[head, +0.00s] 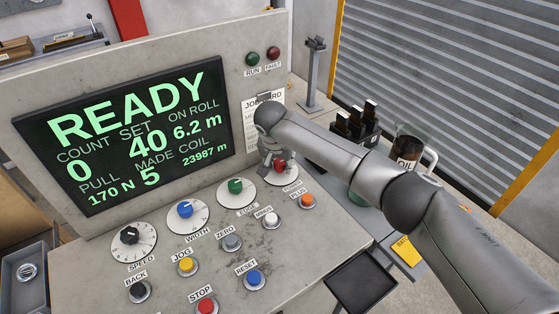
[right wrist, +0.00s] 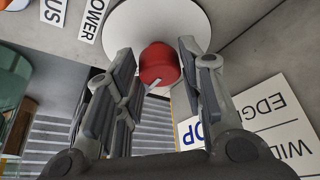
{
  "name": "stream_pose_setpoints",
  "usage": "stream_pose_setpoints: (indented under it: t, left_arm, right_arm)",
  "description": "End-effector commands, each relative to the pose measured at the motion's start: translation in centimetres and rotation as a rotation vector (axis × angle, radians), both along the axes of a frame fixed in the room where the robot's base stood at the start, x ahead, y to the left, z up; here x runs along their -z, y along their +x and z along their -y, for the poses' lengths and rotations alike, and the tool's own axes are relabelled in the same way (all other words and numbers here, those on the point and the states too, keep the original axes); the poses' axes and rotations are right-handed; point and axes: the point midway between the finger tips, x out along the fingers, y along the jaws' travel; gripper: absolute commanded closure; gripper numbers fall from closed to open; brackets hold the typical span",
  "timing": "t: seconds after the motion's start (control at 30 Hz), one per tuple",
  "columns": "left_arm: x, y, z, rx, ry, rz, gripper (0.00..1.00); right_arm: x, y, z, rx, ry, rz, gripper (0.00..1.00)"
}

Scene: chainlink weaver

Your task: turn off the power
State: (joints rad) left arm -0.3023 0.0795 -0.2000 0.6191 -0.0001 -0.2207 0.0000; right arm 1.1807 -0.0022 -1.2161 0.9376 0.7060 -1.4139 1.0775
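The red power knob (head: 280,166) sits on a white round dial at the right end of the dial row on the console. In the right wrist view the red knob (right wrist: 158,65) has a pale pointer mark, and a POWER label (right wrist: 92,20) lies beside its dial. My right gripper (head: 268,160) is at the knob, partly covering it in the head view. In the right wrist view its open fingers (right wrist: 157,75) stand on either side of the knob; firm contact cannot be made out. The screen (head: 125,135) is lit and reads READY. My left gripper is not in view.
Green (head: 235,186), blue (head: 185,209) and black (head: 129,235) knobs line the console left of the power knob. Several push buttons sit below, including red STOP (head: 205,307). An oil jug (head: 408,152) and a black holder (head: 355,128) stand right of the console.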

Motion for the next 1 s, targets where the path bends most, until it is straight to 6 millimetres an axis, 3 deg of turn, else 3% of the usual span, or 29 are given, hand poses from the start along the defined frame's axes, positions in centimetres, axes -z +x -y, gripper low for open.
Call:
stream_pose_setpoints:
  t: [0.03, 0.17, 0.57, 1.0]
  left_arm:
    - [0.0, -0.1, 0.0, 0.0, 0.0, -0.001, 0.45]
    - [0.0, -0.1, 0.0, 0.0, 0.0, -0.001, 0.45]
    - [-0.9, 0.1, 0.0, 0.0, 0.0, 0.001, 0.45]
    - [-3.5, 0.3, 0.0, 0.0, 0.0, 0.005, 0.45]
  right_arm:
    - [0.0, 0.0, 0.0, 0.0, 0.0, 0.0, 0.74]
    - [0.0, 0.0, 0.0, 0.0, 0.0, 0.0, 0.91]
    - [-0.2, 0.0, 0.1, -0.082, 0.001, -0.001, 0.91]
    - [-0.2, 0.0, 0.3, -0.448, 0.004, -0.001, 0.91]
